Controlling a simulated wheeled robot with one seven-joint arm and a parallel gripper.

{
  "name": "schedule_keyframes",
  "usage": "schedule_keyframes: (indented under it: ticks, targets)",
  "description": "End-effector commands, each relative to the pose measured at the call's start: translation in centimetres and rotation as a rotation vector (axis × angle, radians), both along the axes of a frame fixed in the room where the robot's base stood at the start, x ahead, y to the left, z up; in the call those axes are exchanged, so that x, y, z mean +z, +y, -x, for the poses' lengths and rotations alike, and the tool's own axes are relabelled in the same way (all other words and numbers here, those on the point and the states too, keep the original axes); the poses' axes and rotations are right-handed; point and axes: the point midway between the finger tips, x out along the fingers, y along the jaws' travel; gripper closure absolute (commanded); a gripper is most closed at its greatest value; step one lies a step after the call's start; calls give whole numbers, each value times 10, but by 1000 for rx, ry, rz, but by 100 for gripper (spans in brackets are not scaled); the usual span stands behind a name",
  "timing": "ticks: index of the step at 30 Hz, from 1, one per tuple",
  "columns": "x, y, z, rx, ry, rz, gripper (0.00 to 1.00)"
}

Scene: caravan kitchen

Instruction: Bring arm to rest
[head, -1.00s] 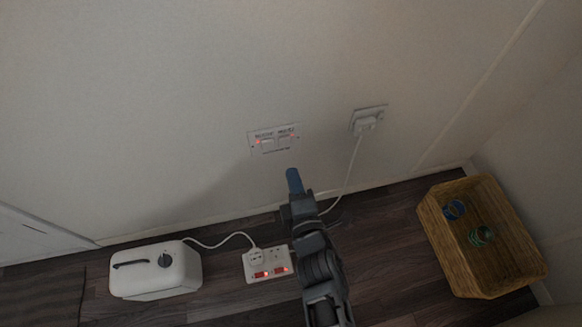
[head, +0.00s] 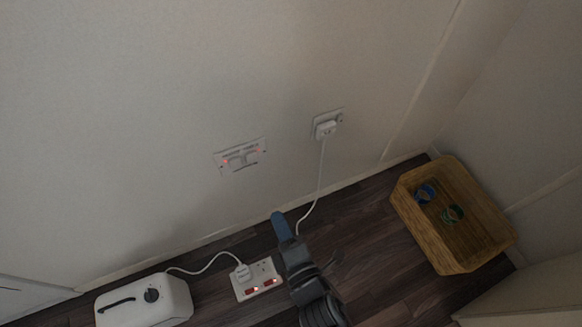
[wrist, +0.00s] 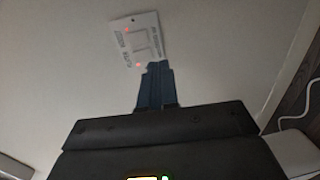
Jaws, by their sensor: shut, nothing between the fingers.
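My gripper (head: 281,224) points toward the wall in the head view, low in the picture. Its blue fingers are together and hold nothing; they also show in the wrist view (wrist: 155,85). A double wall switch (head: 240,156) with two red lights is on the wall, up and left of my fingertips in the head view. The same switch (wrist: 138,40) shows beyond the fingertips in the wrist view. I cannot tell the exact gap between fingertips and wall.
A white extension socket (head: 257,280) lies on the floor left of my gripper. Its cord runs to a white toaster-like box (head: 145,303). A wall socket (head: 327,124) holds a plug and cable.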

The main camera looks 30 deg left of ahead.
Motion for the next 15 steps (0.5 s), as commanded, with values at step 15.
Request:
schedule_keyframes:
  ticks: [15]
  targets:
    - [4, -82, 24, -161, 179, -144, 100]
